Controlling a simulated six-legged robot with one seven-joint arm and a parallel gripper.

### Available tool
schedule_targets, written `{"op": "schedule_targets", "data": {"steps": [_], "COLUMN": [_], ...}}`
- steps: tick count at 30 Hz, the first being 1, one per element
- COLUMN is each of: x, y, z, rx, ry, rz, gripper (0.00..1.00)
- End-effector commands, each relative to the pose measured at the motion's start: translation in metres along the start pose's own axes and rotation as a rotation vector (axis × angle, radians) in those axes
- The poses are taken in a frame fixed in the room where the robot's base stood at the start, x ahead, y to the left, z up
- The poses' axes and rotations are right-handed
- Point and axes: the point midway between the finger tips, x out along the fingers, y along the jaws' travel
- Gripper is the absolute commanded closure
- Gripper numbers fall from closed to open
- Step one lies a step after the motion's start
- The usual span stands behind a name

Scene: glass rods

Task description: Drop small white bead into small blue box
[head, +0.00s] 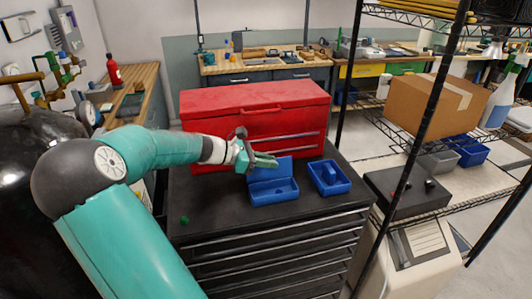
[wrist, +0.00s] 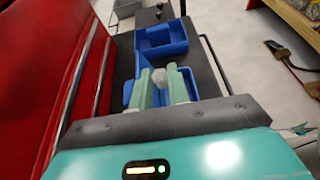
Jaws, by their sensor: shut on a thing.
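My gripper (head: 264,161) is above the blue box on the left (head: 273,192), in front of the red toolbox. In the wrist view, my gripper (wrist: 161,82) is shut on a small white bead (wrist: 158,76) between its pale green fingers. The bead cannot be made out in the head view. The left blue box has a raised back panel. A smaller-looking blue box (head: 345,187) stands open to its right on the black cabinet top. It shows beyond the fingertips in the wrist view (wrist: 166,51).
The red toolbox (head: 230,101) stands close behind my gripper. A small green object (head: 184,220) lies on the left of the black cabinet top (head: 220,207). A wire shelf with a cardboard box (head: 425,105) rises to the right. The cabinet's front area is clear.

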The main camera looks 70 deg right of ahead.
Motion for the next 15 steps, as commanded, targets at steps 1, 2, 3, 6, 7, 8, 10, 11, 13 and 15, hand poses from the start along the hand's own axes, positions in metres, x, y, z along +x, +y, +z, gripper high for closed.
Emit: {"op": "schedule_targets", "data": {"steps": [1, 2, 3, 6, 7, 8, 10, 11, 13, 15], "x": [0.003, 0.004, 0.005, 0.006, 0.006, 0.007, 0.006, 0.006, 0.006, 0.005], "y": [0.000, 0.000, 0.000, 0.001, 0.001, 0.001, 0.002, 0.002, 0.002, 0.003], "z": [-0.005, -0.007, -0.010, -0.015, -0.016, -0.017, -0.017, -0.017, -0.017, -0.018], "rx": [-0.001, 0.000, 0.000, 0.000, 0.000, 0.001, 0.001, 0.001, 0.002, 0.001], "ry": [-0.001, 0.000, 0.000, 0.000, 0.000, 0.000, 0.001, 0.001, 0.001, 0.001], "rz": [-0.002, -0.002, -0.002, -0.002, -0.002, -0.002, -0.002, -0.002, -0.002, -0.002], "gripper": [1.00, 1.00, 1.00, 1.00, 1.00, 1.00, 1.00, 1.00, 1.00, 1.00]}}
